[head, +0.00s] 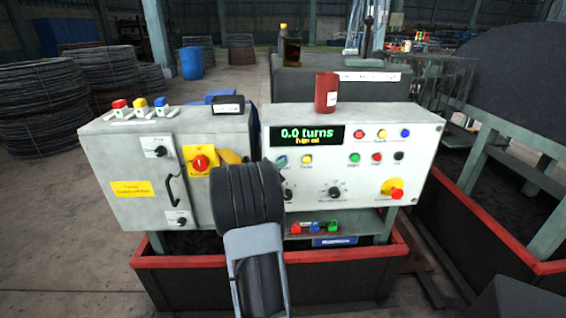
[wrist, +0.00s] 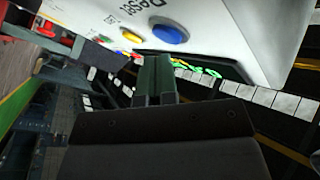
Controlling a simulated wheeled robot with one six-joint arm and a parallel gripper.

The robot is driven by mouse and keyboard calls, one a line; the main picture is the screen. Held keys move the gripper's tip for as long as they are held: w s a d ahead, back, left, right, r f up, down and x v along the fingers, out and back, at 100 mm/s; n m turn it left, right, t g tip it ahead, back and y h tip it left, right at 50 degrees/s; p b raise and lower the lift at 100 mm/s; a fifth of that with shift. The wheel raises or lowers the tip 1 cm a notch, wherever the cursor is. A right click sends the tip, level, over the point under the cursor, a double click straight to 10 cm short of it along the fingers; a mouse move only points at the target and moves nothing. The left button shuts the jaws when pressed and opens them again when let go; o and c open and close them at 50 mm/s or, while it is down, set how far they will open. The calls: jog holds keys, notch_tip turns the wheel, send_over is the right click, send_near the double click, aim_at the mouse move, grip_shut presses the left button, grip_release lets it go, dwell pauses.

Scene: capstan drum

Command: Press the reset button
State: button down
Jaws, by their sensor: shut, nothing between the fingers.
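The blue reset button (wrist: 170,34) sits on the white panel in the wrist view, with the word "Reset" beside it. In the head view a blue button (head: 281,160) left of a yellow one, under the display, appears to be the same one. My gripper (wrist: 154,62) shows in the wrist view as two dark fingers, shut and empty. Its tips lie just below the blue button in that picture; I cannot tell the exact gap. In the head view my arm hides the gripper.
The display (head: 307,134) reads "0.0 turns". A yellow button (wrist: 131,38) is beside the blue one. A dial (head: 335,192), a red stop knob (head: 396,194) and a red can (head: 326,92) are nearby. A red-rimmed bin (head: 170,261) stands below.

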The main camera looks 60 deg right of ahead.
jog(key=shift+s+a+f+b, duration=0.1)
jog(key=shift+s+a+b, duration=0.1)
jog(key=shift+s+a, duration=0.65)
jog(key=shift+s+a+b, duration=0.2)
jog(key=shift+s+a, duration=0.4)
jog(key=shift+a, duration=0.3)
